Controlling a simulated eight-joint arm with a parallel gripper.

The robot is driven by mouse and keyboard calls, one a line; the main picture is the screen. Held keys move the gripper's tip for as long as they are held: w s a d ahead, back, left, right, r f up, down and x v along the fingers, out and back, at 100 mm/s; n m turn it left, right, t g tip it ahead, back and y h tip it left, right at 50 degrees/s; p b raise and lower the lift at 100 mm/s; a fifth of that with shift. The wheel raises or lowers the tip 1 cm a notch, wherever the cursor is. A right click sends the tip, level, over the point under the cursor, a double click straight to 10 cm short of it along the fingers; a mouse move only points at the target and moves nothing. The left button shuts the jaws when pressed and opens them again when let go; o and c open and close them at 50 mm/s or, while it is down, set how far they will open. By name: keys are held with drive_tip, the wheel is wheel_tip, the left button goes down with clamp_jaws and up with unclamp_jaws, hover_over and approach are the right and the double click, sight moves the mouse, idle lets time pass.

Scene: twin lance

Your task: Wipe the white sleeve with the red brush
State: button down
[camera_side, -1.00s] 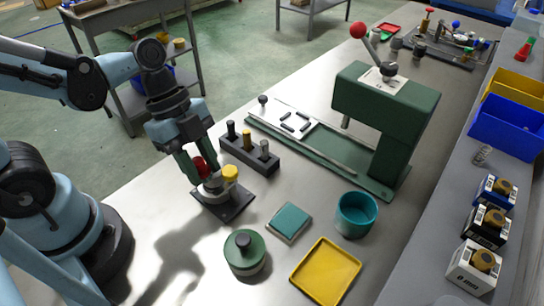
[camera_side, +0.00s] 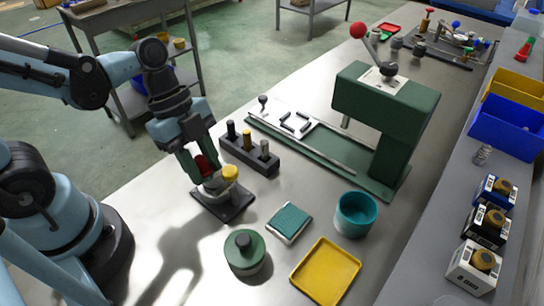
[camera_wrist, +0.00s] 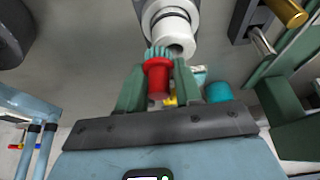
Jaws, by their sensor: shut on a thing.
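My gripper (camera_side: 198,170) is shut on the red brush (camera_side: 204,163). In the wrist view the red brush (camera_wrist: 159,78) sits between the green fingers, its teal bristles pointing to the white sleeve (camera_wrist: 175,34). The bristles overlap the sleeve's near rim in that view; I cannot tell whether they touch. In the side view the white sleeve (camera_side: 213,184) is on a dark square base, partly hidden by my gripper and the brush.
A dark block with several pegs (camera_side: 243,156) is behind. A green press (camera_side: 385,115), teal pad (camera_side: 290,221), teal cup (camera_side: 355,214), green-lidded pot (camera_side: 245,254) and yellow tray (camera_side: 326,271) stand rightward.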

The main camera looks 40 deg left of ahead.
drive_tip(key=shift+s+a, duration=0.1)
drive_tip(key=shift+s, duration=0.75)
drive_tip(key=shift+w+a, duration=0.15)
drive_tip(key=shift+a, duration=0.35)
drive_tip(key=shift+w+a, duration=0.1)
drive_tip(key=shift+w, duration=0.15)
drive_tip(key=shift+w+d, duration=0.2)
drive_tip(key=shift+w, duration=1.05)
drive_tip(key=shift+w+d, duration=0.15)
drive_tip(key=shift+w, duration=1.05)
drive_tip(key=shift+s+a, duration=0.15)
drive_tip(key=shift+s, duration=1.25)
drive_tip(key=shift+s+a, duration=0.15)
drive_tip(key=shift+s, duration=1.2)
wheel_tip(320, 180, up, 8)
drive_tip(key=shift+r, duration=0.15)
drive_tip(key=shift+w+d, duration=0.1)
